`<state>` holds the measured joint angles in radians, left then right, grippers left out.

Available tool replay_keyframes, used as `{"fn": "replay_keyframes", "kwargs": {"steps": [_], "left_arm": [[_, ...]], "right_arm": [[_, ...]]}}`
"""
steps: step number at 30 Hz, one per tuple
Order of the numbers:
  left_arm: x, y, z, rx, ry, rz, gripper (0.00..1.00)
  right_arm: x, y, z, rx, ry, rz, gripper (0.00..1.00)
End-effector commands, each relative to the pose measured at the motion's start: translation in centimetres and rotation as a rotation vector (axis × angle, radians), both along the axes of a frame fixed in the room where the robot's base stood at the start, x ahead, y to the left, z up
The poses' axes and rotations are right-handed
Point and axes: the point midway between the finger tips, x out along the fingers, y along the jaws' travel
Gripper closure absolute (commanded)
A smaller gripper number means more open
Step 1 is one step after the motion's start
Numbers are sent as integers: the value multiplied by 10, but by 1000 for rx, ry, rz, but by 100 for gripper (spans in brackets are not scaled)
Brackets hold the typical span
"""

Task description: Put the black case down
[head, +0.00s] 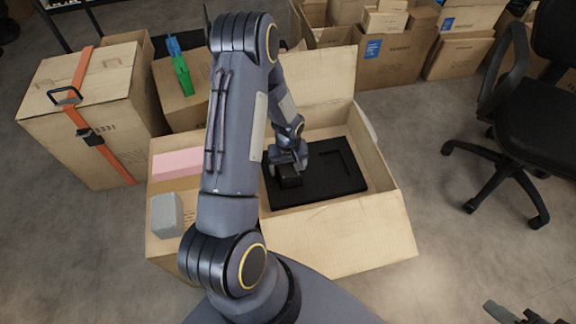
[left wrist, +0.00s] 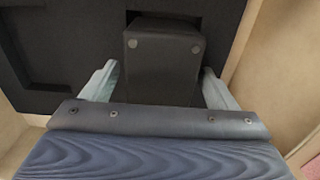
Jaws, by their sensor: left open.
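The black case (head: 290,181) is a small dark box at the left part of a black foam insert (head: 335,181) inside the open carton (head: 345,232). It also shows in the left wrist view (left wrist: 163,62), with two light round dots on its near face. My left gripper (head: 287,163) is open, its pale fingers on either side of the case; the wrist view shows the fingertips (left wrist: 159,72) close beside it. Whether they touch it I cannot tell. The case appears to rest on the foam. A part of my right gripper (head: 515,313) shows at the bottom right edge, its jaws unclear.
A pink block (head: 176,164) and a grey block (head: 165,215) lie left of my arm. A strapped carton (head: 88,110) stands at the left, more cartons (head: 396,60) at the back. An office chair (head: 535,100) is at the right. The carton's walls surround the foam.

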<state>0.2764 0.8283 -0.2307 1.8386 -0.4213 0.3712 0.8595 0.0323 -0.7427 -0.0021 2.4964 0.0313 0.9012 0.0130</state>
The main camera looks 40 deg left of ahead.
Motion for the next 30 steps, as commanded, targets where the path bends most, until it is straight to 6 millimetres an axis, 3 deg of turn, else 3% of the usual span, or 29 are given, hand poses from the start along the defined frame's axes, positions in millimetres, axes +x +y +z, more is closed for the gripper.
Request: {"fn": "replay_keyframes", "kwargs": {"steps": [5,18,26,30], "left_arm": [[1,0,19,1,-2,-1,19],[1,0,110,0,-3,0,19],[0,-2,137,-6,-13,-8,19],[-7,-14,184,-42,-79,-57,19]], "right_arm": [[0,0,13,0,0,0,64],[0,0,44,0,0,0,64],[0,0,48,0,0,0,64],[0,0,48,0,0,0,64]]}}
